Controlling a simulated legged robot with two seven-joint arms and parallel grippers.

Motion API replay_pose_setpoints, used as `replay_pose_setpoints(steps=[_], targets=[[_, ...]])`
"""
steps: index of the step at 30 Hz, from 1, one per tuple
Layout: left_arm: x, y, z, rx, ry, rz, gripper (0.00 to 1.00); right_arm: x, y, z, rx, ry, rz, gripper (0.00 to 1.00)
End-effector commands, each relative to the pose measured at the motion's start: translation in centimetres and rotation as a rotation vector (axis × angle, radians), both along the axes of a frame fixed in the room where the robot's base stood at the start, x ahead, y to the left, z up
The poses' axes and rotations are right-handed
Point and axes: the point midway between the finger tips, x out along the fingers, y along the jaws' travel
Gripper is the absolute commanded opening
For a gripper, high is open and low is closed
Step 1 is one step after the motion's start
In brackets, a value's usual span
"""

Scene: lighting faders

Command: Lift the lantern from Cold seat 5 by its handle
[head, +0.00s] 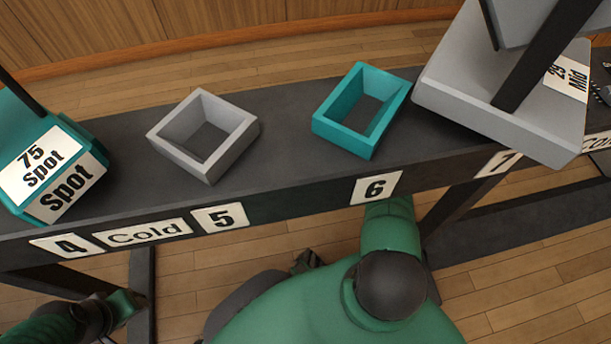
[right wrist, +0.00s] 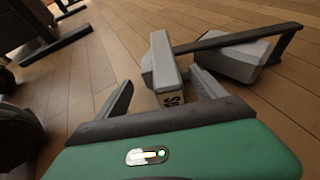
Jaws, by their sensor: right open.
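Seat 5 on the dark bench carries a grey square frame (head: 203,135) that is empty; no lantern stands in it. In the right wrist view a grey lantern (right wrist: 160,62) appears to lie tipped over on the wooden floor. Its dark handle bar (right wrist: 228,40) runs off to the right past a second grey block (right wrist: 235,62). Part of a label shows at its near end. My right gripper (right wrist: 160,77) is open, its fingers spread on either side of that near end. I cannot tell whether they touch it.
A teal lantern marked 75 Spot (head: 45,165) stands by seat 4. An empty teal frame (head: 338,138) is at seat 6. The bench's front board (head: 300,205) and legs lie close to my body.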

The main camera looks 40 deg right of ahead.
Motion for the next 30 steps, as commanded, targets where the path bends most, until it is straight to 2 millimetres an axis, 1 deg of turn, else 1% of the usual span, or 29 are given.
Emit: replay_pose_setpoints(steps=[4,6,10,16,17,30], targets=[[0.0,0.0,-2.6,0.000,-0.001,0.000,0.44,1.8,1.5,-1.5,-0.002,0.001,0.006,0.80],[0.0,0.0,-3.5,0.000,0.000,0.000,0.44,2.8,2.2,-1.9,-0.002,0.001,0.005,0.80],[0.0,0.0,-4.0,0.000,0.000,0.000,0.44,3.8,3.0,-2.0,-0.001,0.000,0.003,0.80],[0.0,0.0,-3.7,0.000,-0.001,0.000,0.44,3.9,3.0,-1.7,0.000,0.000,0.001,0.80],[0.0,0.0,-3.7,0.000,-0.001,0.000,0.44,3.9,3.0,-1.7,0.000,0.000,0.001,0.77],[0.0,0.0,-3.7,0.000,0.000,0.000,0.44,3.9,3.0,-1.7,-0.001,-0.001,0.002,0.20]])
